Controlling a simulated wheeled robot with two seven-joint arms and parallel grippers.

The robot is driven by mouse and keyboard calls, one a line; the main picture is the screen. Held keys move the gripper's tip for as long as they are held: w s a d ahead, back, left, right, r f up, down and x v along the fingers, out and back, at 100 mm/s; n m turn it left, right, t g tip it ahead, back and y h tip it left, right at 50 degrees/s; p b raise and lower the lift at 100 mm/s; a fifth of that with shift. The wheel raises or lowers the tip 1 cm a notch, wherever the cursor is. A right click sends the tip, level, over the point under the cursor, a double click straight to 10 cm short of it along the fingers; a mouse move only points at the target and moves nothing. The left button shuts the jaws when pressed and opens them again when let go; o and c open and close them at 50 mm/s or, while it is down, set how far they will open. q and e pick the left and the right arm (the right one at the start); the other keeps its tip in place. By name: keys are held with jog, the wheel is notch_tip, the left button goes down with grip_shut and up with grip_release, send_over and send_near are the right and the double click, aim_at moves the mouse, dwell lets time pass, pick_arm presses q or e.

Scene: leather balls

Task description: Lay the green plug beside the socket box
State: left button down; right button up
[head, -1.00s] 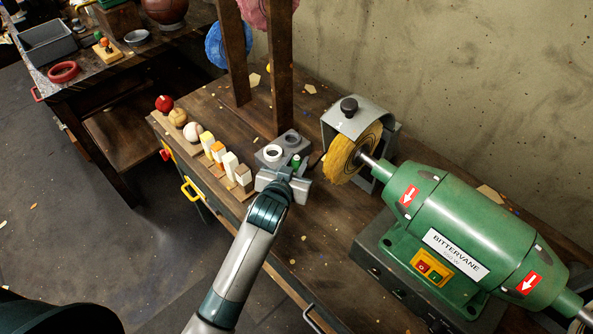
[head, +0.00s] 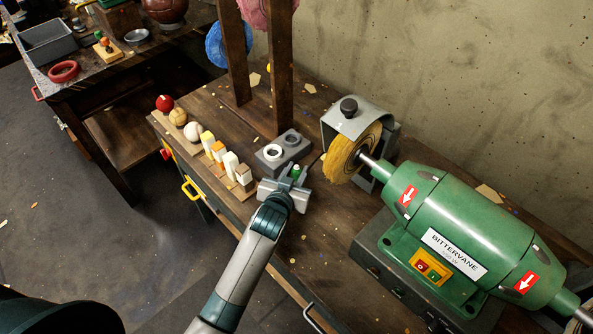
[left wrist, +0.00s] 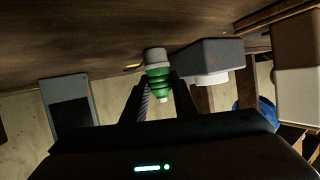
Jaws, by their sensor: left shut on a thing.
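The grey socket box (head: 284,151) stands on the workbench, with round white-rimmed openings on its top. The green plug (head: 296,172) is just in front of the box and a little to its right. My left gripper (head: 291,178) is shut on the plug, and the arm partly hides it. In the left wrist view the plug (left wrist: 158,76) sits between the fingertips, its pale grey end towards the bench top. I cannot tell whether the plug touches the bench. My right gripper is not in view.
A row of balls and blocks on a wooden strip (head: 207,146) lies left of the box. The green buffing machine (head: 462,240) with its yellow wheel (head: 352,154) stands to the right. Wooden posts (head: 281,70) rise behind. Bare bench lies in front of the wheel.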

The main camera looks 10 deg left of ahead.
pick_arm(q)
jog(key=c, duration=1.7)
grip_release()
jog(key=shift+f, duration=0.1)
jog(key=shift+r, duration=0.25)
jog(key=shift+s, duration=0.55)
jog(key=b+v, duration=0.1)
jog(key=v, duration=0.8)
jog(key=shift+s+r+b, duration=0.25)
jog(key=shift+s+b, duration=0.1)
jog(key=shift+b, duration=0.05)
jog(key=shift+s+a+r, duration=0.1)
jog(key=shift+s+r, duration=0.15)
jog(key=shift+s, duration=0.25)
